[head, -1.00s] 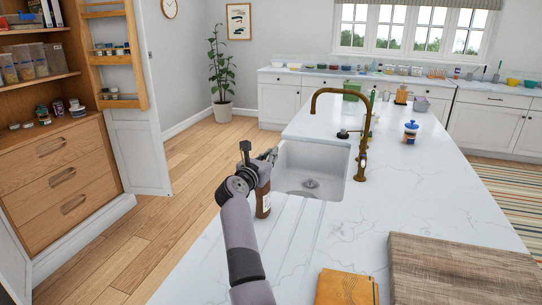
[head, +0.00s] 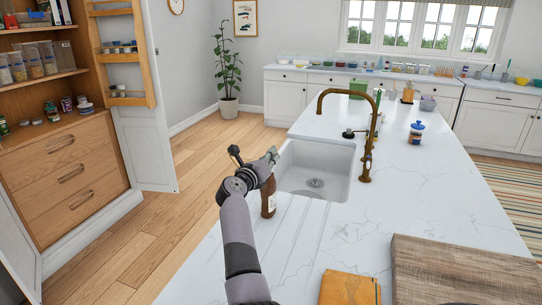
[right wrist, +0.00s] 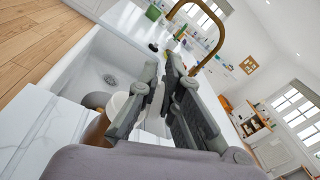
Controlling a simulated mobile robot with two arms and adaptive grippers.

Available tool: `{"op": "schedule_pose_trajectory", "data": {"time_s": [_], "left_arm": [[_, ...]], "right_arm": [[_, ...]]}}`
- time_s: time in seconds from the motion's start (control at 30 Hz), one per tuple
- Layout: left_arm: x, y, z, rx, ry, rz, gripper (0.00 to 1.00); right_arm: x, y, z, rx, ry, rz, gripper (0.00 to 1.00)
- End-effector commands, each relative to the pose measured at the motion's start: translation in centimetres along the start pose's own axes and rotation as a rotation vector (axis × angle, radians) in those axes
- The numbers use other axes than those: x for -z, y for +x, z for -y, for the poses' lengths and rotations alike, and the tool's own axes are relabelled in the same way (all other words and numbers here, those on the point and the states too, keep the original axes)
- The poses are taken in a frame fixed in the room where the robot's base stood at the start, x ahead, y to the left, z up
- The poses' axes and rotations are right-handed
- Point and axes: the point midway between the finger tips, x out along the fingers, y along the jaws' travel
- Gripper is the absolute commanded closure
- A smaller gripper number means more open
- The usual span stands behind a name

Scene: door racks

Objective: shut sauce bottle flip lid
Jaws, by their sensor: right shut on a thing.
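The brown sauce bottle (head: 268,196) stands upright on the white counter, left of the sink, with a pale label. In the right wrist view its brown side (right wrist: 95,131) and a pale round top (right wrist: 116,105) show beside my fingers. My right gripper (head: 271,157) is at the bottle's top. In the right wrist view the gripper (right wrist: 164,80) is shut on a whitish piece at the bottle's top, which looks like the flip lid (right wrist: 154,104). The fingers hide much of it, so its exact angle cannot be told. My left gripper is not in view.
The sink (head: 312,172) and brass faucet (head: 366,150) lie just right of the bottle. A wooden board (head: 460,270) and an orange cloth-like item (head: 348,288) lie near the front. A blue-lidded jar (head: 416,133) stands farther back. The counter between is clear.

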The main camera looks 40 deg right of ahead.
Motion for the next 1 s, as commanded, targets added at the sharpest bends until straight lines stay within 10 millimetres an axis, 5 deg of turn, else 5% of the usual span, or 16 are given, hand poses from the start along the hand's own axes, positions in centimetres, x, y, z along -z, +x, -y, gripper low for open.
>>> {"op": "schedule_pose_trajectory", "data": {"time_s": [0.33, 0.37, 0.67, 1.0], "left_arm": [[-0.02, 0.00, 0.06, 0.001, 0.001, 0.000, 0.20], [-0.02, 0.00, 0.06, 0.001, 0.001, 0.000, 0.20], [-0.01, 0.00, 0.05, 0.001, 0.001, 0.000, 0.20], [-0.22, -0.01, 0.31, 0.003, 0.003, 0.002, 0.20]], "right_arm": [[0.00, -0.02, -0.04, -0.001, -0.002, 0.000, 1.00], [0.00, -0.02, -0.04, -0.001, -0.002, 0.000, 0.92], [0.02, -0.02, -0.04, -0.001, -0.002, 0.000, 0.72], [0.03, -0.40, -0.10, -0.001, -0.001, 0.000, 0.72]]}}
